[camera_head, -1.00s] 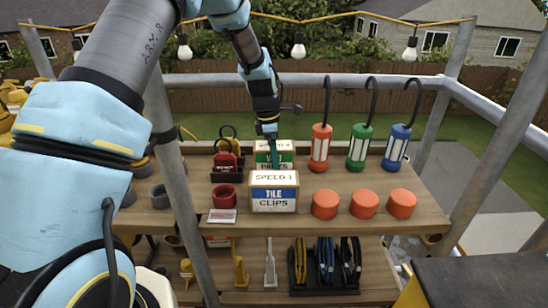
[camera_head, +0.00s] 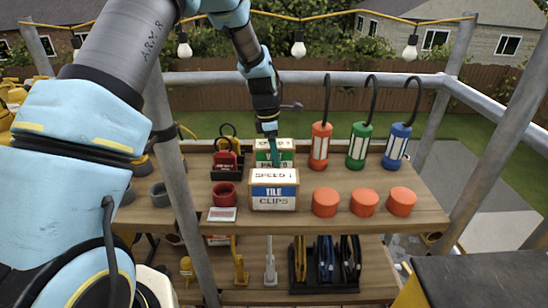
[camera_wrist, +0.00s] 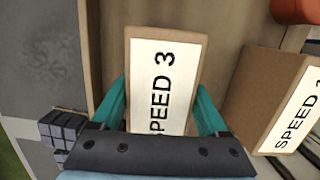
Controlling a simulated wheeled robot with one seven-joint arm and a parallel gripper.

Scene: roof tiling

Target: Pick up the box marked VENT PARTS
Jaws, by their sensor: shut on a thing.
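A cardboard box with a green and white label (camera_head: 262,156) stands on the upper shelf, mostly hidden behind the TILE CLIPS box (camera_head: 274,191). Only part of its label shows, with the end of PARTS legible. My gripper (camera_head: 272,150) reaches down onto it from above. In the wrist view, the gripper (camera_wrist: 162,95) has its two teal fingers on either side of the box (camera_wrist: 190,50), whose top reads SPEED 3. The fingers are shut on its sides. The TILE CLIPS box, its top marked SPEED 1, is close to the right there (camera_wrist: 255,95).
Red, green and blue lamps (camera_head: 359,147) with hooks stand right of the box. A red mug (camera_head: 224,194) and a red holder (camera_head: 226,165) are at left. A rail (camera_head: 330,80) runs behind the shelf.

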